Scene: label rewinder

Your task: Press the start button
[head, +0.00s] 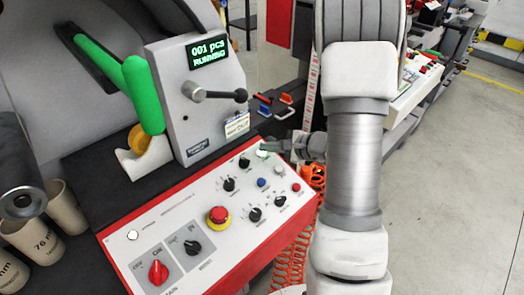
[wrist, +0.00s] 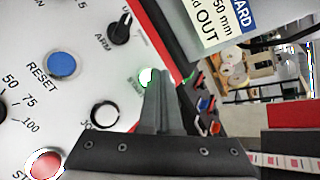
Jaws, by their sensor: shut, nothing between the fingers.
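The start button (wrist: 147,76) is a small round button glowing pale green near the panel's red edge; its label is partly hidden. In the head view the button (head: 262,153) sits at the panel's far edge. My gripper (wrist: 159,74) is shut and empty, its fingertips right at the button in the wrist view. In the head view my gripper (head: 271,147) reaches in from the right. I cannot tell whether the tips touch the button. The display (head: 208,54) reads "001 pcs RUNNING".
The white control panel (head: 188,218) carries a red emergency stop (head: 218,215), a red rotary switch (head: 158,272), black knobs, a blue reset button (wrist: 61,64), a white jog button (wrist: 105,114) and a red stop button (wrist: 46,163).

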